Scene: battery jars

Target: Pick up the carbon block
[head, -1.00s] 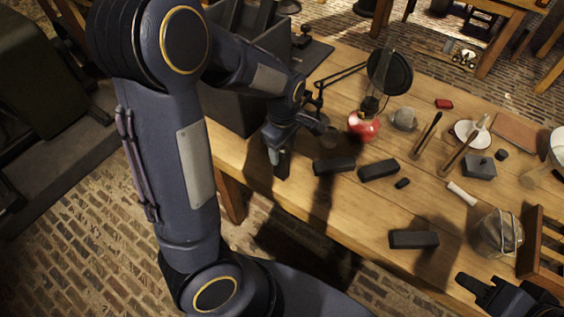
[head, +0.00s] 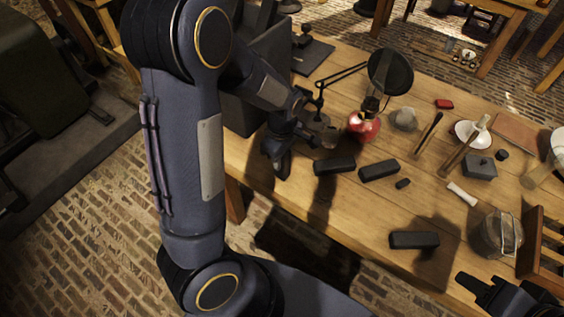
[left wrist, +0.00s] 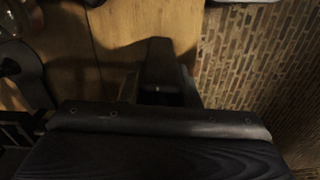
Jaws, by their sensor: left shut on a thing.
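My left gripper (head: 281,163) is over the near left edge of the wooden table, shut on a dark block. This looks like a carbon block (left wrist: 160,62); in the left wrist view it projects past the jaws, over the tabletop edge. In the head view the gripper and its arm make the block hard to separate. Similar dark blocks lie on the table: one just right of the gripper (head: 334,166), one beside it (head: 379,170) and one nearer the front (head: 414,240). My right gripper (head: 478,290) is at the bottom right corner, partly cut off; its jaw opening is unclear.
The wooden table (head: 340,205) has free room at its front. A glass jar (head: 496,235) and a wooden rack (head: 545,245) are at the right. Brick floor lies below.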

